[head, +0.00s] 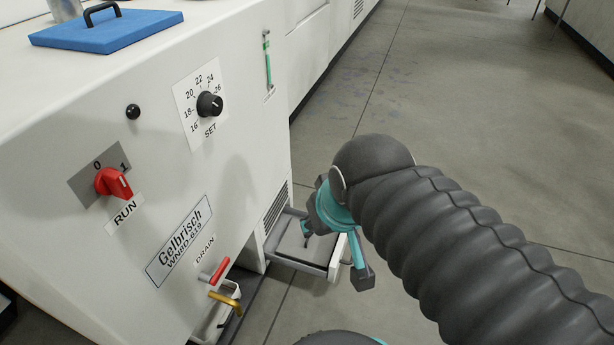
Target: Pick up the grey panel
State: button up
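A flat grey panel (293,239) lies in a shallow pulled-out drawer (339,262) low on the side of the white machine. My gripper (335,261), teal and dark grey, is over the drawer, with its fingers spread apart. One finger is above the panel and the other is out past the drawer's front. I see nothing between the fingers. My gripper hides part of the panel, and I cannot tell whether a finger touches it.
The white machine (150,250) fills the left, with a red RUN switch (114,184), a black SET dial (209,105) and red and yellow DRAIN handles (221,271). A blue lid (105,32) lies on top. Open grey floor (470,110) is at right.

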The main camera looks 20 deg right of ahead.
aim_at(317, 251)
jog(key=u, duration=0.75)
jog(key=k, duration=0.7)
jog(key=z, duration=1.1)
jog(key=i, duration=0.5)
